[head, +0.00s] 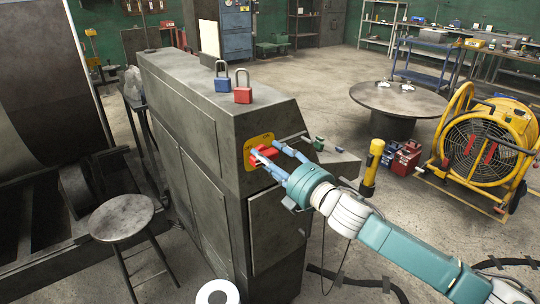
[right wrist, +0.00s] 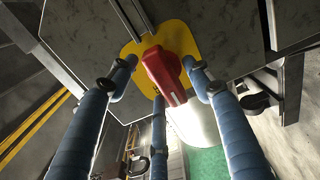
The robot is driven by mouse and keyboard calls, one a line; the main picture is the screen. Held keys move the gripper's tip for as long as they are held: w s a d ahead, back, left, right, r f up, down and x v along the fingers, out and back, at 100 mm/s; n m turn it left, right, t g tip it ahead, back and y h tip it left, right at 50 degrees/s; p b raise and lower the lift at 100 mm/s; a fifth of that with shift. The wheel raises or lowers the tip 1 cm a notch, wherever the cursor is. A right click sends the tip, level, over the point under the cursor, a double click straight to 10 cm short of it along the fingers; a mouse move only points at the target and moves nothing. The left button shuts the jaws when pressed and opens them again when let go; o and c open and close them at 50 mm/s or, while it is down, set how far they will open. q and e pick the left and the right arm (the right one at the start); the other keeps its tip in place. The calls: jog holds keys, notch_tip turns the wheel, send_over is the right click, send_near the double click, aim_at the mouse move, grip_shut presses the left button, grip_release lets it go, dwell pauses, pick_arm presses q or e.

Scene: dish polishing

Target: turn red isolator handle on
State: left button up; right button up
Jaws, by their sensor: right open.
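The red isolator handle (head: 265,155) sits on a yellow plate (head: 249,158) on the end face of the grey cabinet (head: 203,110). In the right wrist view the red handle (right wrist: 164,74) points out from the yellow plate (right wrist: 180,36). My right gripper (head: 268,150) is at the handle with its blue fingers spread open. In the right wrist view the fingers (right wrist: 160,80) stand around the handle, one on each side and one below; I cannot tell whether any touches it. My left gripper is not in view.
A blue padlock (head: 222,84) and a red padlock (head: 243,94) stand on the cabinet top. A round stool (head: 122,216) is at the left. A yellow fan (head: 480,148), a round table (head: 398,98) and a yellow torch-like object (head: 373,165) are at the right. Open floor lies behind.

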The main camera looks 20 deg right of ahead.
jog(key=shift+c, duration=0.3)
jog(key=c, duration=1.1)
jog(key=shift+m, duration=0.3)
jog(key=m+p, duration=0.2)
jog(key=m, duration=0.2)
jog(key=shift+d+p, duration=0.1)
jog(key=shift+p, duration=0.3)
jog(key=m+p, duration=0.2)
jog(key=m, duration=0.3)
jog(key=shift+w+d+f, duration=0.1)
jog(key=m+p, duration=0.3)
jog(key=m, duration=0.2)
jog(key=shift+d+f, duration=0.1)
jog(key=shift+f, duration=0.05)
jog(key=shift+f+m+p, duration=0.2)
jog(key=shift+m+p, duration=0.25)
jog(key=shift+m, duration=1.15)
